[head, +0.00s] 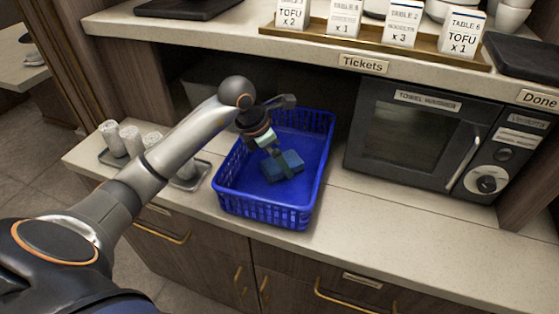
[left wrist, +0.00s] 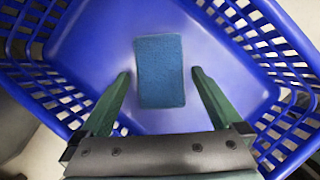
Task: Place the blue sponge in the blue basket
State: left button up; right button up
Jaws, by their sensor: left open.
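The blue sponge (head: 283,165) lies inside the blue basket (head: 262,213), which stands on the counter. In the left wrist view the sponge (left wrist: 160,70) rests on the floor of the basket (left wrist: 95,40). My left gripper (head: 276,160) reaches down into the basket over the sponge. Its two fingers show in the left wrist view (left wrist: 160,76), spread apart on either side of the sponge's near end, with a gap to it on both sides. The left gripper is open and holds nothing. My right gripper is not in view.
A towel warmer (head: 425,135) stands right of the basket. Rolled white towels (head: 131,140) on trays stand to the left. A shelf (head: 300,48) with ticket cards hangs above the basket. The counter (head: 400,225) in front of the warmer is clear.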

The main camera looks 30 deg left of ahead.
pick_arm(q)
jog(key=v, duration=1)
jog(key=shift+r, duration=0.3)
